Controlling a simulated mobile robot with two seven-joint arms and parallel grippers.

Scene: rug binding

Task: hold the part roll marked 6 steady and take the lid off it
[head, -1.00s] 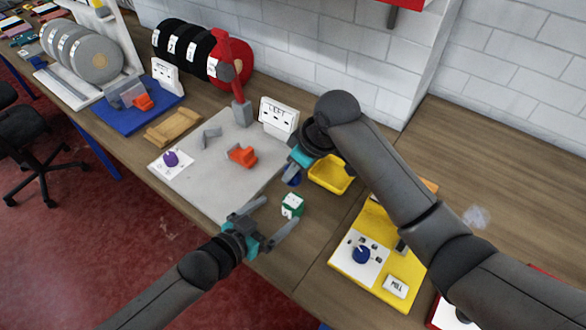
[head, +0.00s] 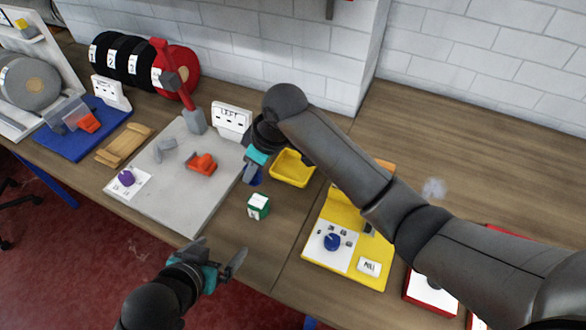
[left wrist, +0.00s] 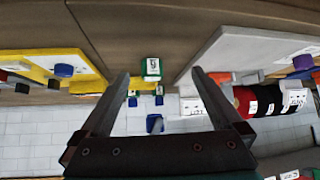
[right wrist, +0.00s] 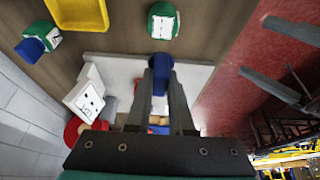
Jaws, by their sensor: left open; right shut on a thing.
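A small green part roll with white faces (head: 258,206) stands on the wooden table, right of the grey board. It also shows in the left wrist view (left wrist: 151,67) and the right wrist view (right wrist: 163,22). Its mark is too small to read surely. My right gripper (head: 252,168) is shut on a small blue lid (head: 256,178), just behind the roll and apart from it. The lid shows between its fingertips in the right wrist view (right wrist: 160,64). My left gripper (head: 222,250) is open and empty in front of the roll, near the table's front edge, not touching it.
A yellow tray (head: 292,180) stands behind the roll. A second green roll with a blue lid (right wrist: 38,40) is beside it. A yellow board (head: 372,278) with a blue knob is at right. The grey board (head: 178,215) carries an orange clamp (head: 202,162).

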